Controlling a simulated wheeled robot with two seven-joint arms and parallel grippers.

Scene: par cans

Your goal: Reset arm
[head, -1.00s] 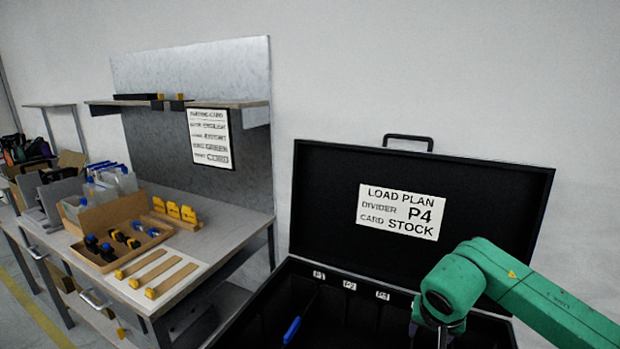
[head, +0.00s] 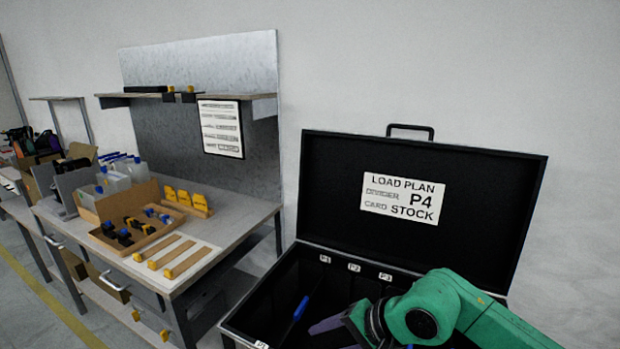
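My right arm's green wrist (head: 430,310) comes in from the lower right, over the open black case (head: 283,275). A dull purple-grey piece (head: 326,325) sticks out left of the wrist, low in the case. I cannot tell if it is a finger of my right gripper, and the fingertips are not clear. My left arm and gripper are out of view. The lid's load plan card (head: 403,198) reads divider P4, card STOCK. A blue-edged thin item (head: 299,309) stands in the case near the P1 label.
A grey workbench (head: 240,216) at the left holds a cardboard tray (head: 113,238) of small dark and blue parts, yellow-tipped strips (head: 172,252) and upright clear pieces (head: 118,181). A shelf (head: 220,97) and printed card (head: 220,128) are above. A wall stands behind.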

